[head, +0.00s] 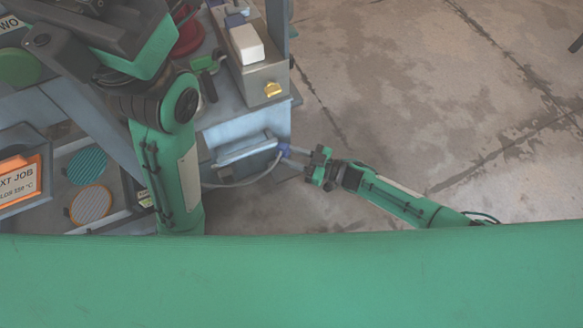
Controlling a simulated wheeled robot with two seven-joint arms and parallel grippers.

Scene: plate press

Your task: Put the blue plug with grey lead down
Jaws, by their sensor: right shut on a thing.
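My right gripper (306,165) reaches in from the right, in front of the bench's right end. It is shut on the blue plug (284,150), which shows as a small blue piece just left of the jaws. The grey lead (250,181) hangs from the plug and curves down and left below the bench. The plug is close to the light blue-grey ledge (245,150) on the bench front; I cannot tell whether they touch. My left arm rises at the left and bends toward the upper left; its gripper is not in view.
A grey box (262,80) with a yellow knob (272,90) and a white block (246,44) stands on the bench. A red round part (188,38) is behind my left arm. Striped discs (90,204) lie at the lower left.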

